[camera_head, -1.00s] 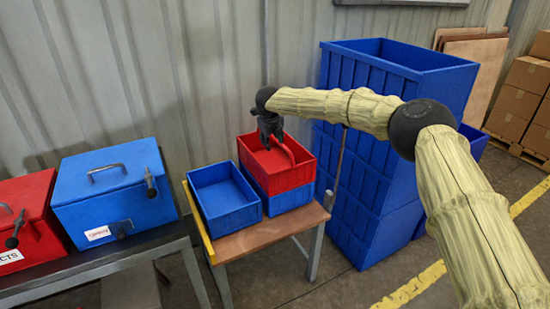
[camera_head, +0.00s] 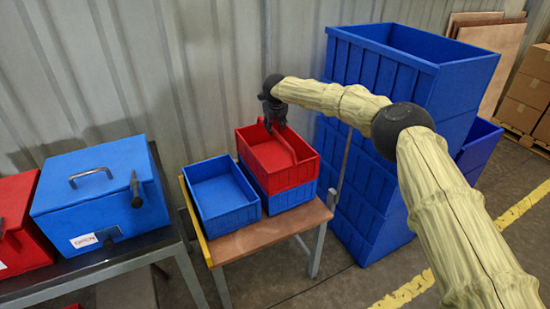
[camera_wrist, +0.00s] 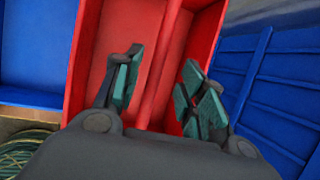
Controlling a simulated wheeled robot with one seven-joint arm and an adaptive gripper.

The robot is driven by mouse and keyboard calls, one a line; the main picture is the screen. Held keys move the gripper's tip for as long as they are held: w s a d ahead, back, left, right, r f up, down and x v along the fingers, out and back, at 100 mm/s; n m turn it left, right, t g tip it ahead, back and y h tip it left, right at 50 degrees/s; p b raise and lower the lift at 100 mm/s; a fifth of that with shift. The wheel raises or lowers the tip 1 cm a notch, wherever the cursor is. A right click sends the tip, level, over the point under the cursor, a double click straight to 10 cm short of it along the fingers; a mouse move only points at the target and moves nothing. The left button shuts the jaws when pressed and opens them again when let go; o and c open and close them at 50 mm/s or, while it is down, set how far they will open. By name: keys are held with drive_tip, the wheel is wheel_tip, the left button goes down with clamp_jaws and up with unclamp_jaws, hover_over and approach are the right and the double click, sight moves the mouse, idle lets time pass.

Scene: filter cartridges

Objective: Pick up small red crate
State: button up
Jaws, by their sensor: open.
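The small red crate (camera_head: 297,173) is stacked on a blue crate (camera_head: 290,200) on the small table in the head view. It has a red bar-like handle or divider across its open top. My gripper (camera_head: 274,123) hangs over the crate's far part. In the wrist view the gripper (camera_wrist: 158,90) is open, with its teal-padded fingers apart on both sides of the red crate's middle bar (camera_wrist: 163,70). Whether the fingers touch the bar cannot be told. The crate's floor (camera_wrist: 112,38) shows left of the bar.
An open blue crate (camera_head: 228,216) stands left of the stack on the wooden-topped table (camera_head: 240,244). Tall stacked blue bins (camera_head: 385,165) rise close on the right. A bench with a blue lidded box (camera_head: 100,200) and a red box (camera_head: 20,225) is at the left.

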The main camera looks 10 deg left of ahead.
sight(275, 131)
drive_tip(key=shift+f+p, duration=0.3)
drive_tip(key=shift+f, duration=0.2)
drive_tip(key=shift+p+x, duration=0.35)
drive_tip(key=shift+x, duration=1.7)
clamp_jaws()
